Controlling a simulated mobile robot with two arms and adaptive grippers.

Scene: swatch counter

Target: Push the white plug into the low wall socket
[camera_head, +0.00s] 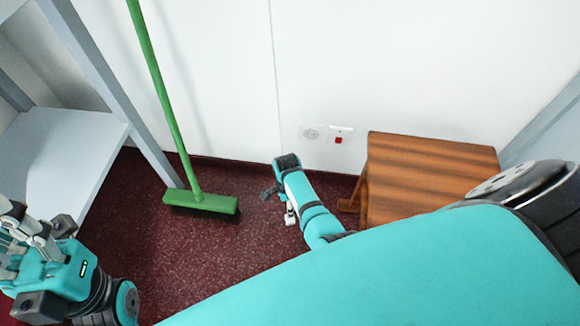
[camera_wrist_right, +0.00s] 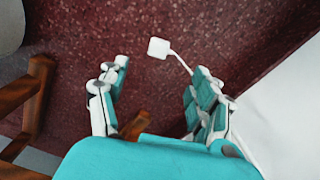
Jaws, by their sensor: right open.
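The white plug (camera_wrist_right: 158,47) shows in the right wrist view as a small white block against the dark red floor, just beyond my fingertips. A thin white cord (camera_wrist_right: 180,63) runs from it behind the right-hand finger. My right gripper (camera_wrist_right: 156,72) is open, with the plug ahead of the gap and nothing between the fingers. In the head view my right gripper (camera_head: 279,204) hangs low, left of and below the white wall socket (camera_head: 312,133). I cannot make out the plug there. My left gripper (camera_head: 22,232) is at the lower left; its opening is unclear.
A second wall plate with a red part (camera_head: 339,137) sits right of the socket. A wooden stool (camera_head: 425,165) stands close to the right. A green broom (camera_head: 202,202) leans on the wall at left, near a grey shelf unit (camera_head: 60,150). Floor between broom and arm is clear.

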